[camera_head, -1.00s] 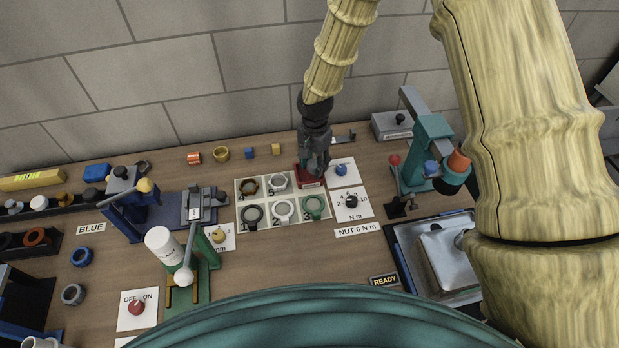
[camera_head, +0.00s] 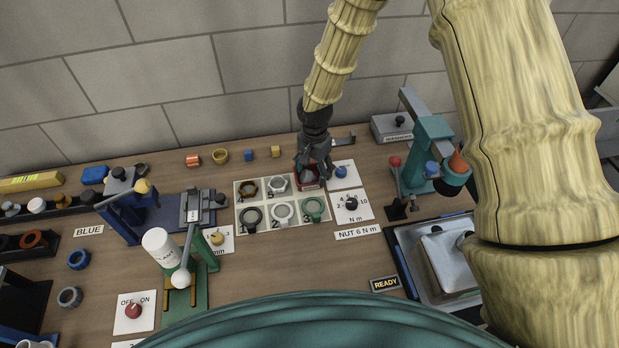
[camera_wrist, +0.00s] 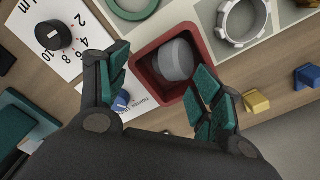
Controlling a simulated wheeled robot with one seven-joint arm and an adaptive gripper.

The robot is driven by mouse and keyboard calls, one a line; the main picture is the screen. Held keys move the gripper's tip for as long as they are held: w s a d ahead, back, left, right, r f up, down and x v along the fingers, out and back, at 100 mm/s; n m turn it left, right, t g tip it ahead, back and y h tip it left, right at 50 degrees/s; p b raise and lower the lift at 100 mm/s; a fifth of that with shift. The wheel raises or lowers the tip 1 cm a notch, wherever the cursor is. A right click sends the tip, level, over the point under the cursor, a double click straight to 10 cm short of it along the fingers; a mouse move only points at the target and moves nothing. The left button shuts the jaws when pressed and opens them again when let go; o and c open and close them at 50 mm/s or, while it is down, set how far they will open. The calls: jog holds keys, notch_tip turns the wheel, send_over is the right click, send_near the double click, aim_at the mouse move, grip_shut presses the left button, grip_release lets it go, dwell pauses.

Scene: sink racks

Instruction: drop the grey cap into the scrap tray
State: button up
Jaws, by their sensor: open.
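The grey cap (camera_wrist: 176,60) shows in the wrist view within the walls of a small red square tray (camera_wrist: 143,77), tilted. I cannot tell whether it rests on the tray's floor. My gripper (camera_wrist: 165,92) is open, with teal-padded fingers spread on either side of the tray opening and apart from the cap. In the head view my gripper (camera_head: 313,172) is right over the red tray (camera_head: 309,184), and the cap is hidden there. The tray's front label is too small to read.
A pale board (camera_head: 242,212) with several rings lies left of the tray. A torque dial (camera_head: 351,203) and a blue knob (camera_head: 341,172) are to its right. A teal press (camera_head: 431,150) stands farther right. The bench front centre is mostly clear.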

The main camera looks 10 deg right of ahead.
notch_tip(320, 180, up, 12)
dwell(0.7)
dwell(0.4)
